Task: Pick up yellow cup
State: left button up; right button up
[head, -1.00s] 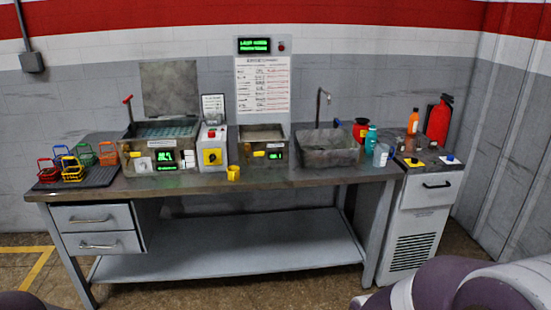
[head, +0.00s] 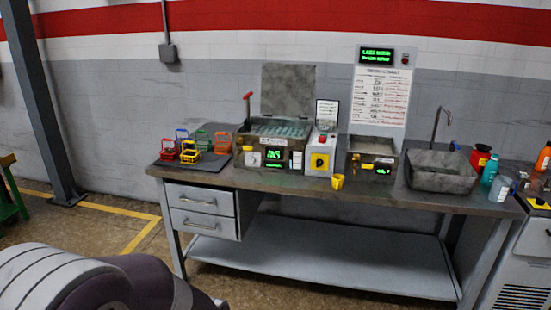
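The yellow cup (head: 338,181) is small and stands at the front edge of the metal workbench (head: 300,187), in front of the grey box with the yellow switch plate. Nothing touches it that I can see. Part of my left arm (head: 90,285) shows at the bottom left, far from the cup and in front of the bench. Neither gripper's fingers are in the picture.
Several coloured wire baskets (head: 190,146) stand on a dark mat at the bench's left end. A bath with a raised lid (head: 288,90), a switch box (head: 320,158) and a sink (head: 440,172) line the back. Floor before the bench is clear.

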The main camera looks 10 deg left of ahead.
aim_at(337, 180)
jog(key=i+z, duration=0.1)
jog(key=i, duration=0.65)
jog(key=i+z, duration=0.15)
jog(key=i, duration=0.55)
jog(key=i+z, duration=0.1)
jog(key=i, duration=0.65)
jog(key=i+j+z, duration=0.1)
jog(key=i, duration=0.65)
